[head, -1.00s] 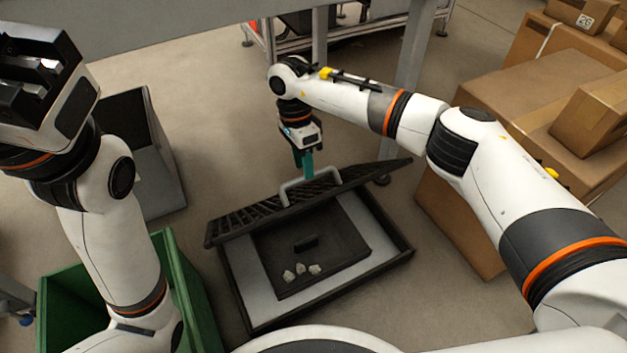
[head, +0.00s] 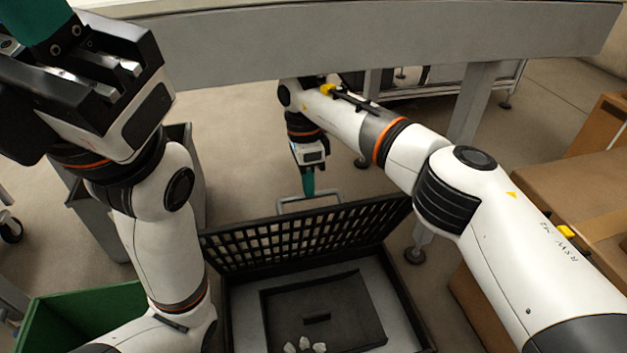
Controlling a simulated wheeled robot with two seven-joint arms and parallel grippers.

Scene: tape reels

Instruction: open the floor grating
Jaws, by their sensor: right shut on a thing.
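The black floor grating (head: 310,230) stands tilted up on its far side, showing its lattice. The dark frame below it (head: 403,290) is open to view, with a grey floor, a dark panel (head: 345,305) with a small handle, and a few pale lumps (head: 304,344) in it. My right gripper (head: 308,188) is shut on the grating's pale handle (head: 325,197) behind the raised grating; its fingertips are partly hidden. My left gripper (head: 40,25) is raised at the upper left, partly cut off by the picture edge, away from the grating; its jaw gap is unclear.
A green bin (head: 85,312) stands at the lower left and a grey bin (head: 90,215) behind my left arm. A grey table (head: 350,40) spans the back, its leg (head: 468,105) near the grating. Cardboard boxes (head: 560,175) fill the right side.

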